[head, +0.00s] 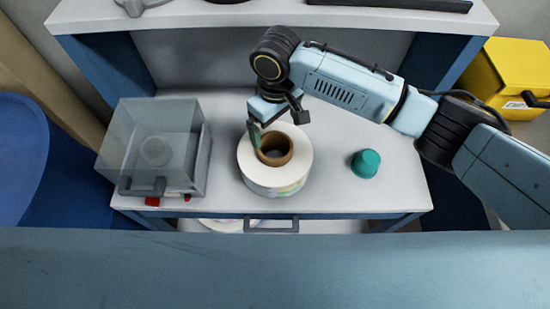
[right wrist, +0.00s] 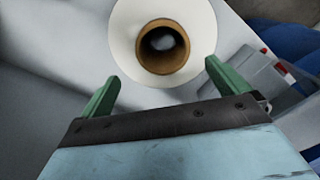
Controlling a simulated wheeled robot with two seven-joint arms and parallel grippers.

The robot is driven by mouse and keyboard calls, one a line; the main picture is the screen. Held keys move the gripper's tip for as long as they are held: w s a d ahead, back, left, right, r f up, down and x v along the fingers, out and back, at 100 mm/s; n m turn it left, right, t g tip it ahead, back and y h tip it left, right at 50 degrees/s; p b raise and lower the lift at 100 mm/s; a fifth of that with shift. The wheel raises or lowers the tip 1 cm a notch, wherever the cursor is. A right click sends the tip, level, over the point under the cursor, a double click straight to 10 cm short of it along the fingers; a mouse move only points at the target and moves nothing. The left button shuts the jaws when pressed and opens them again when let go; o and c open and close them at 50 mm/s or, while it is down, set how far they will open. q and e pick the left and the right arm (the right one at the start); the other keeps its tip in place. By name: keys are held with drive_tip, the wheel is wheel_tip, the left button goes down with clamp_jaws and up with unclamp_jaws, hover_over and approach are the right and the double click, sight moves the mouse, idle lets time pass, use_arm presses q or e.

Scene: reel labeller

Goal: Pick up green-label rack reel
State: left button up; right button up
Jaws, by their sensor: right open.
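A large white reel (head: 253,177) with a brown core lies flat on the bench shelf. Green and yellow marks show on its front side. In the right wrist view the reel (right wrist: 198,42) fills the top middle, its core facing the camera. My right gripper (head: 257,138) is over the reel's back left part in the head view. In the right wrist view its two green fingers (right wrist: 162,70) are spread apart with nothing between them, their tips near the reel's edge. I cannot tell whether they touch it. My left gripper is not in view.
A clear-covered box (head: 150,140) with a grey handle and red parts stands left of the reel. A teal knob-like object (head: 366,163) stands to the right. A yellow case (head: 512,75) is at far right. A shelf (head: 220,14) overhangs behind. The shelf surface between is clear.

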drive_tip(key=f, duration=0.2)
drive_tip(key=f+b, duration=0.1)
drive_tip(key=f, duration=0.4)
drive_tip(key=shift+s+a+f, duration=0.15)
drive_tip(key=shift+s+f, duration=0.15)
drive_tip(key=shift+f, duration=0.1)
drive_tip(key=c, duration=1.9)
drive_tip(key=shift+w+r, duration=0.1)
drive_tip(key=shift+r, duration=0.15)
drive_tip(key=shift+c, duration=0.3)
